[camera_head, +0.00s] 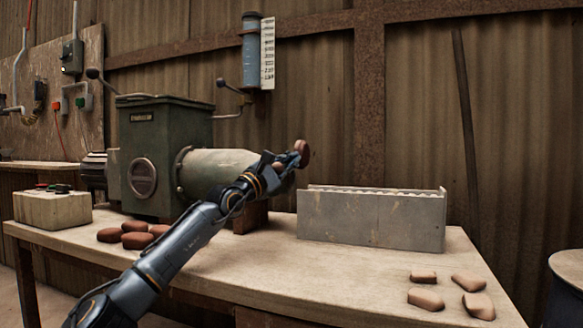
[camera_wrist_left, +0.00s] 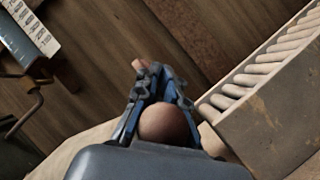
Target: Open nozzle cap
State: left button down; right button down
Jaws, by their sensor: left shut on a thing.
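The press is a green box with a pale cylindrical nozzle (camera_head: 217,170) pointing right over the table. My left gripper (camera_head: 284,160) is at the nozzle's right end, which the arm and fingers partly hide. A reddish-brown rounded piece (camera_head: 302,153), seemingly the nozzle cap, shows at the fingertips. In the left wrist view, the blue fingers (camera_wrist_left: 160,82) are around a brown rounded thing (camera_wrist_left: 165,123). A small pinkish piece (camera_wrist_left: 140,65) shows beyond them. I cannot tell from the frames how far the cap stands from the nozzle mouth. My right gripper is not in view.
A grey metal trough (camera_head: 372,220) with a row of rounded pieces stands right of the nozzle. Brown lumps (camera_head: 136,240) lie before the press, and several lighter ones (camera_head: 425,299) at the table's front right. The middle of the wooden table (camera_head: 300,272) is clear.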

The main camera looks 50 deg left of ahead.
pick_arm(q)
jog(key=shift+w+d+f, duration=0.1)
jog(key=shift+f, duration=0.1)
dwell(0.3)
jog(key=c, duration=1.4)
grip_release()
jog(key=shift+s+r, duration=0.15)
jog(key=shift+s, duration=0.05)
jog(key=shift+a+v, duration=0.2)
jog(key=shift+v, duration=1.05)
jog(key=v, duration=0.9)
jog(key=shift+s+d+f, duration=0.15)
jog(key=shift+d+f, duration=0.05)
jog(key=shift+f, duration=0.15)
